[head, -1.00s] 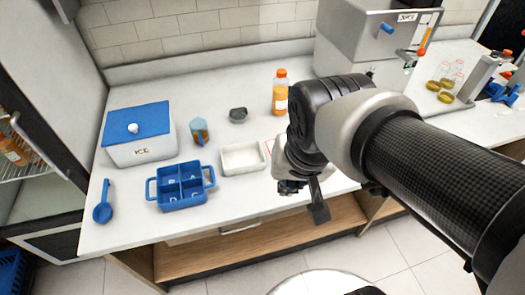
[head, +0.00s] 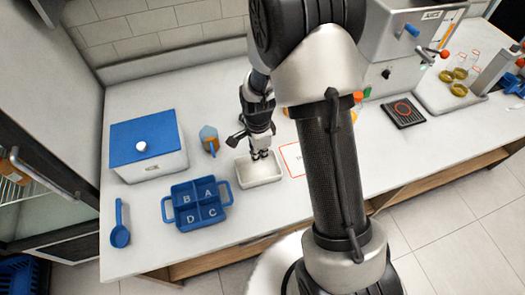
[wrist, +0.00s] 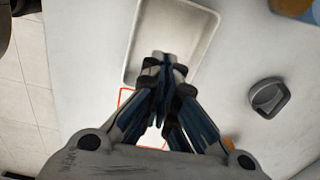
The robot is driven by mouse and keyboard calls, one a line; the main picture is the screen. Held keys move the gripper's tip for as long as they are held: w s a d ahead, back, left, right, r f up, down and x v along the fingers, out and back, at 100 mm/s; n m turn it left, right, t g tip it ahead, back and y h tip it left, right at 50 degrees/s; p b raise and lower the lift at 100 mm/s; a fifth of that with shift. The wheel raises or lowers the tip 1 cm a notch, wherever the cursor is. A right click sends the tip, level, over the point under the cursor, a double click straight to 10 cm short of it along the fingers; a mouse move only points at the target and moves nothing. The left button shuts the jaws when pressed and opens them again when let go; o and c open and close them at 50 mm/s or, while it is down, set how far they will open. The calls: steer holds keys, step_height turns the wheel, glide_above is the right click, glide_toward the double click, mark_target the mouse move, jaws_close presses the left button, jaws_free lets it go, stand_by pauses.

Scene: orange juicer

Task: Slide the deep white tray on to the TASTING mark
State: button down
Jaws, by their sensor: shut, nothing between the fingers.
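The deep white tray (head: 263,181) stands upright and looks empty on the counter in the head view. It also shows in the wrist view (wrist: 190,28). The TASTING mark (head: 291,158) is a red outline just right of the tray, partly hidden behind my arm; a piece of its outline shows beneath my fingers in the wrist view (wrist: 124,97). The tray lies beside the mark, not on it. My gripper (head: 260,155) is shut and empty, pointing down with its fingertips over the tray. I cannot tell whether they touch it.
A blue caddy (head: 167,208) with lettered compartments stands left of the tray. A blue-lidded ice box (head: 150,168), a blue scoop (head: 119,236) and a small orange-and-blue jar (head: 209,138) are further left and behind. A dark grey object (wrist: 269,97) lies nearby. The juicer (head: 400,50) stands at back right.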

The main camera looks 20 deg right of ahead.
mark_target(270, 170)
step_height(270, 170, down, 9)
steer(key=b, duration=0.2)
steer(key=shift+f+b, duration=0.1)
steer(key=shift+b, duration=0.2)
steer(key=d, duration=0.2)
steer(key=shift+w+d+r, duration=0.1)
steer(key=shift+d+r, duration=0.2)
steer(key=shift+d, duration=0.7)
steer(key=shift+r, duration=0.1)
steer(key=d, duration=1.3)
steer(key=w+d, duration=0.1)
steer(key=d, duration=0.6)
steer(key=shift+d+b, duration=0.1)
steer(key=shift+b, duration=0.2)
